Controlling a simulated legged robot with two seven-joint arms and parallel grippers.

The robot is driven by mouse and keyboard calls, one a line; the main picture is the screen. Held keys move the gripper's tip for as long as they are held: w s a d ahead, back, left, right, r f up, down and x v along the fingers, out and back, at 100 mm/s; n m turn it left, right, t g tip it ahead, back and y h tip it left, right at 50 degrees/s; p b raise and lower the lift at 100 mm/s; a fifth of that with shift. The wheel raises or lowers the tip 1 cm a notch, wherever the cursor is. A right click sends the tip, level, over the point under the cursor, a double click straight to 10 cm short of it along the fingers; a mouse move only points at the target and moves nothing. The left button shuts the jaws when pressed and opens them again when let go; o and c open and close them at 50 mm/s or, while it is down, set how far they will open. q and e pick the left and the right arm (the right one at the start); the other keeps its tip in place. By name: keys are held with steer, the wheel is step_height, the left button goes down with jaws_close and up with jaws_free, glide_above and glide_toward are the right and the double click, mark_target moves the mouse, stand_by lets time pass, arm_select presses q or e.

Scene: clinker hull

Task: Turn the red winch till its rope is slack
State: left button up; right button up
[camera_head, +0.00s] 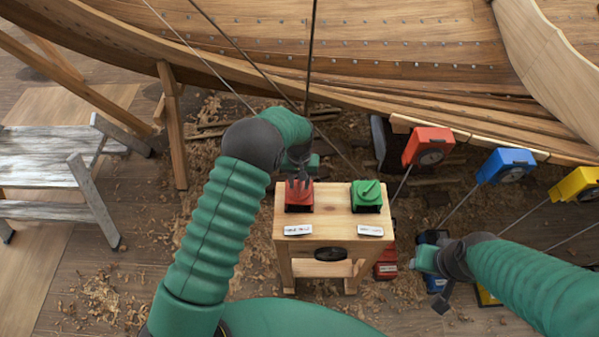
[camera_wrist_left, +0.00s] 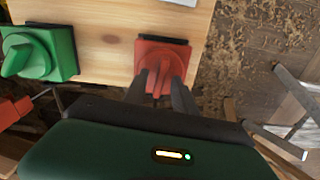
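A red box with a dial (camera_head: 429,147), which looks like the red winch, is by the hull at upper right, a taut-looking rope running down from it. A red rotary knob (camera_head: 300,194) stands on the wooden stand; it also shows in the left wrist view (camera_wrist_left: 160,68). My left gripper (camera_head: 299,186) is over this knob, one dark finger on each side of its ridge, also seen in the left wrist view (camera_wrist_left: 162,84). Whether the fingers press on it is unclear.
A green knob (camera_head: 367,194) is beside the red one on the stand (camera_head: 333,228), each with a white label. Blue (camera_head: 506,164) and yellow (camera_head: 577,184) boxes continue the row at right. A red box (camera_head: 386,266) is low beside the stand. A grey bench (camera_head: 50,150) stands left.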

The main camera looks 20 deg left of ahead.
arm_select(q)
step_height(320, 180, up, 16)
steer(key=b, duration=0.2)
steer(key=shift+r, duration=0.15)
